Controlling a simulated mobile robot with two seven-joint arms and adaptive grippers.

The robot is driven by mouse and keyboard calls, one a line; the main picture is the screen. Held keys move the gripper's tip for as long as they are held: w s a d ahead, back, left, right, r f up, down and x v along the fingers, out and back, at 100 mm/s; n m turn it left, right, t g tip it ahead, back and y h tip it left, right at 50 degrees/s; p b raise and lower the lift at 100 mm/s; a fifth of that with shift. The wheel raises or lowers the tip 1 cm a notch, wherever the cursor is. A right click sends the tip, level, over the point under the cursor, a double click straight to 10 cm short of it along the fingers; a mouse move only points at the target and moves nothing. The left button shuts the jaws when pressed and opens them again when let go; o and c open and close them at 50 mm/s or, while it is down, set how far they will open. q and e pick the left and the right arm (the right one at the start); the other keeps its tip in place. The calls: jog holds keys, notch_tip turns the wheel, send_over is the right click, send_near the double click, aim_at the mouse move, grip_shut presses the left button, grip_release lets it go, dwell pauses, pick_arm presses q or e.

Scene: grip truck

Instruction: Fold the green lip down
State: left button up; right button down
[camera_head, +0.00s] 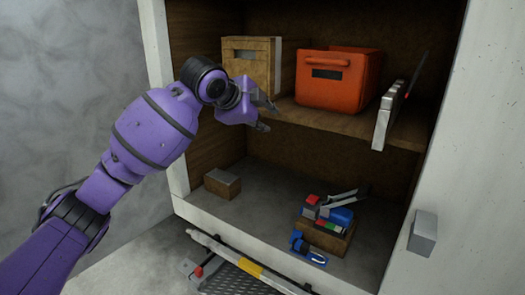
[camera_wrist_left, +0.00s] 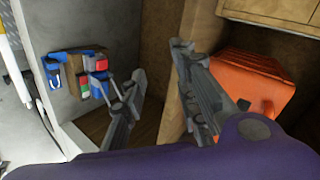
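I cannot make out a clearly green lip in either view. A grey slotted bar (camera_head: 386,119) stands up at the right front edge of the wooden shelf (camera_head: 335,122) in the head view; whether it is the lip I cannot tell. My left gripper (camera_head: 267,115) is in front of the shelf's left part, near the wooden box, with its fingers apart and nothing between them. In the left wrist view the left gripper (camera_wrist_left: 160,62) also shows spread fingers, with the shelf behind them. My right gripper is in neither view.
On the shelf are a wooden box (camera_head: 248,61) and an orange bin (camera_head: 336,78). Below lie coloured clamps (camera_head: 328,213) on a wooden block and a small box (camera_head: 222,183). A grey latch block (camera_head: 422,232) sticks out from the right wall.

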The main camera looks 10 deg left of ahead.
pick_arm(q)
notch_tip(320, 180, down, 9)
jog(key=n, duration=0.1)
jog(key=shift+s+d, duration=0.15)
jog(key=shift+s, duration=0.25)
